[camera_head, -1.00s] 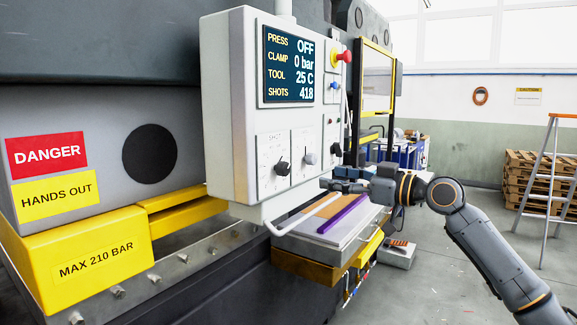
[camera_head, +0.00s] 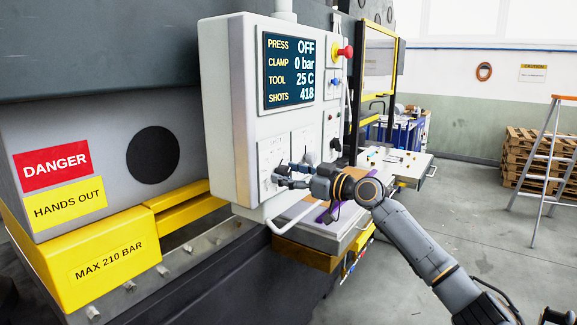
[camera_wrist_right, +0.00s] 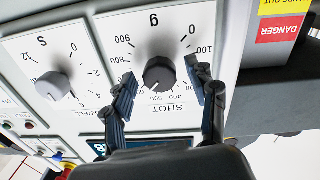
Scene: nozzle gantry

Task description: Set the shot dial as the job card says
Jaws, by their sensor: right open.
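The shot dial is a black knob (camera_wrist_right: 158,73) on a white plate marked "SHOT" and "g", with a scale from 0 to 900. The right wrist view shows it upside down, and I cannot read its pointer surely. My right gripper (camera_wrist_right: 160,69) is open, with one finger on each side of the knob; I cannot tell whether they touch it. In the head view my right gripper (camera_head: 278,180) is at the lower left dial of the white control panel (camera_head: 224,120) and partly covers it. My left gripper is out of view. I make out no job card.
A grey dial (camera_wrist_right: 55,85) sits beside the shot dial. The screen (camera_head: 289,70) reads press OFF, clamp 0 bar, tool 25 C, shots 418. A red stop button (camera_head: 345,52) juts from the panel. A bent white rail (camera_head: 280,228) and a tray lie below the panel.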

